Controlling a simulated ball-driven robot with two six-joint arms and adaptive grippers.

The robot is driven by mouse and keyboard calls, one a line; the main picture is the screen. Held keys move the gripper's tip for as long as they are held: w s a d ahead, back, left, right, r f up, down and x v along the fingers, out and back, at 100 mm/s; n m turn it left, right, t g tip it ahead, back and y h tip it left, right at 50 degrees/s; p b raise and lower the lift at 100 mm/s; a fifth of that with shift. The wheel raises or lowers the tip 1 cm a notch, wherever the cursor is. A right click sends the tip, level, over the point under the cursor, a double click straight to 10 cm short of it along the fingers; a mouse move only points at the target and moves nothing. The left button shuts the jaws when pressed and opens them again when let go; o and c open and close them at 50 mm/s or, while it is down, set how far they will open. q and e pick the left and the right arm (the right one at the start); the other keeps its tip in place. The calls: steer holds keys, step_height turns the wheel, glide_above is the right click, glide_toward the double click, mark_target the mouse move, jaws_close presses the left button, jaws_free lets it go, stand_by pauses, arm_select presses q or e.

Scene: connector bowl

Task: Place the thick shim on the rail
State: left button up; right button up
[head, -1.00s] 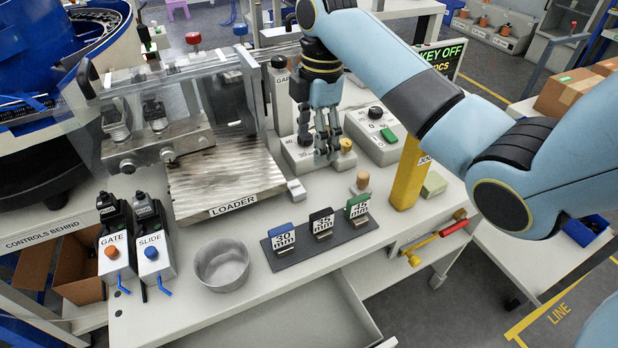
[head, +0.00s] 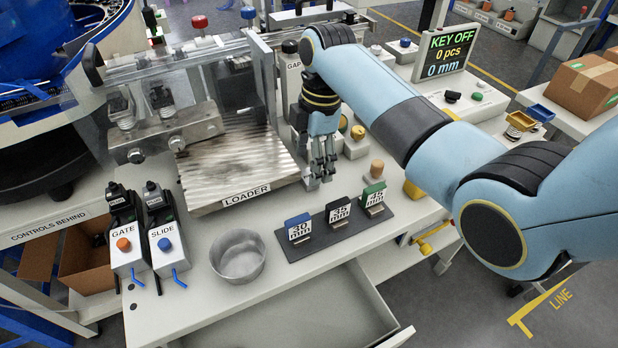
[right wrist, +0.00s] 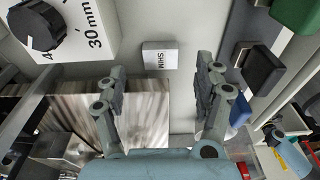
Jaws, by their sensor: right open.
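A small pale block marked SHIM (right wrist: 160,56) lies on the bench in the right wrist view, just beyond and between my fingertips. In the head view my fingers mostly hide it. My right gripper (head: 321,173) is open and empty, pointing down near the right front corner of the loader plate (head: 232,165). It also shows in the right wrist view (right wrist: 160,77), with its two fingers wide apart on either side of the shim. Which part is the rail I cannot tell for sure; a metal bar runs under a clear cover behind the loader plate.
A stand (head: 338,237) with 30, 35 and 45 mm blocks is just in front of my right gripper. A metal bowl (head: 238,268) and the GATE (head: 127,245) and SLIDE (head: 165,245) controls stand left. An open drawer (head: 320,315) juts out below. The display (head: 444,52) reads KEY OFF.

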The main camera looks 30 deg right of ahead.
mark_target(309, 172)
step_height(309, 172, down, 3)
steer(key=shift+s+a+r, duration=0.1)
steer(key=shift+a, duration=0.05)
steer(key=shift+f, duration=0.35)
steer(key=shift+c, duration=1.5)
arm_select(q)
steer(key=shift+w+a+f, duration=0.1)
steer(key=shift+w+a, duration=0.15)
steer(key=shift+w, duration=0.1)
arm_select(e)
steer(key=c, duration=1.1)
